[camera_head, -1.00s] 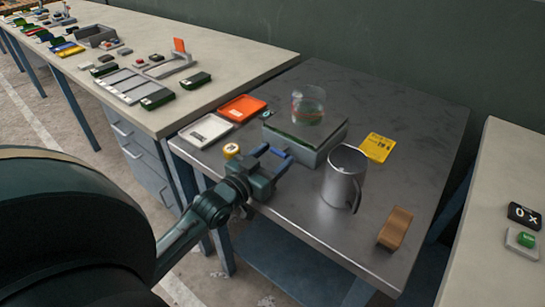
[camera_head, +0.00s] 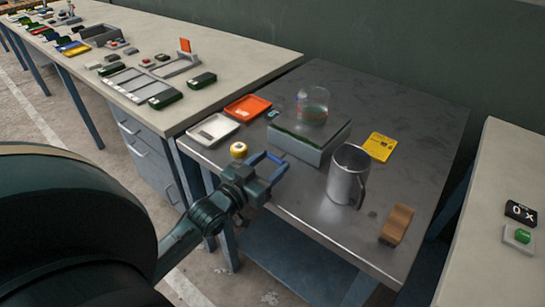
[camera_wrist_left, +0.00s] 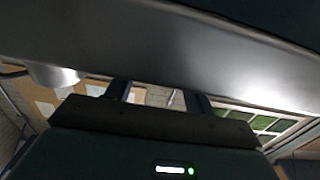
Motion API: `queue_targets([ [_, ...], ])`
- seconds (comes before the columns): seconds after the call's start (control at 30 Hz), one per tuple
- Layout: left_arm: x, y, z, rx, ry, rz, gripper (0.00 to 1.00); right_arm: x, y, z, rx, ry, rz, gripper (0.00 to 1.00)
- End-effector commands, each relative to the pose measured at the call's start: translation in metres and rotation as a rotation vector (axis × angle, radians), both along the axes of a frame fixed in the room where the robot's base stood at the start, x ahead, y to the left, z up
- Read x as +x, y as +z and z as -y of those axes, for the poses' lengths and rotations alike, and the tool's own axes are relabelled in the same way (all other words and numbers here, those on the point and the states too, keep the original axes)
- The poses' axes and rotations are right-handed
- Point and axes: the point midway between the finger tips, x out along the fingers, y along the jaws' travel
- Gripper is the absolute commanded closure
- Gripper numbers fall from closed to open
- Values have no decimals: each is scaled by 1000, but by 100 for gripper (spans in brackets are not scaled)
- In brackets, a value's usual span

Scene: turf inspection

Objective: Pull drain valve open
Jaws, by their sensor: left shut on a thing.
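My left gripper (camera_head: 273,164) is at the near left edge of the metal table, in front of a grey box (camera_head: 299,153). It is shut on a small blue part at its fingertips, which I take to be the drain valve (camera_head: 275,158); the fingers partly hide it. A clear glass vessel with a reddish band (camera_head: 313,107) stands on the box's dark green top. In the left wrist view the two dark fingers (camera_wrist_left: 158,95) stand apart below a broad grey metal surface; what they hold is unclear there. My right gripper is not in view.
A metal mug (camera_head: 347,176) stands right of the box. A yellow card (camera_head: 380,146) and a brown block (camera_head: 397,224) lie further right. A white tray (camera_head: 211,131), an orange tray (camera_head: 247,107) and a yellow-topped round item (camera_head: 238,149) are at the left.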

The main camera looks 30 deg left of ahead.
Motion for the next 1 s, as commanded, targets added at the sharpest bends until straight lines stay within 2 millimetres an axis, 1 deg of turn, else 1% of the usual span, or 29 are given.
queue_targets([
  [0.1,-1,0,1,-1,-1,3,88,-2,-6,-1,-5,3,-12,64],
  [0.2,-1,0,1,-1,-1,2,88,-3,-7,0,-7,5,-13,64],
  [0.23,-1,0,1,-1,-1,2,47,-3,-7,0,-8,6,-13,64],
  [0.5,-1,0,0,-1,-1,2,25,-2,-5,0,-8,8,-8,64],
  [0.77,-2,0,0,-1,-1,2,25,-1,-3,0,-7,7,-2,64],
  [0.87,-10,-1,0,-1,-1,0,25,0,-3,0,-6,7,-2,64],
  [0.97,-25,-2,-1,-1,-1,-2,25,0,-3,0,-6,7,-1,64],
  [1.0,-32,-2,-2,0,-1,-2,25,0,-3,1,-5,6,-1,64],
])
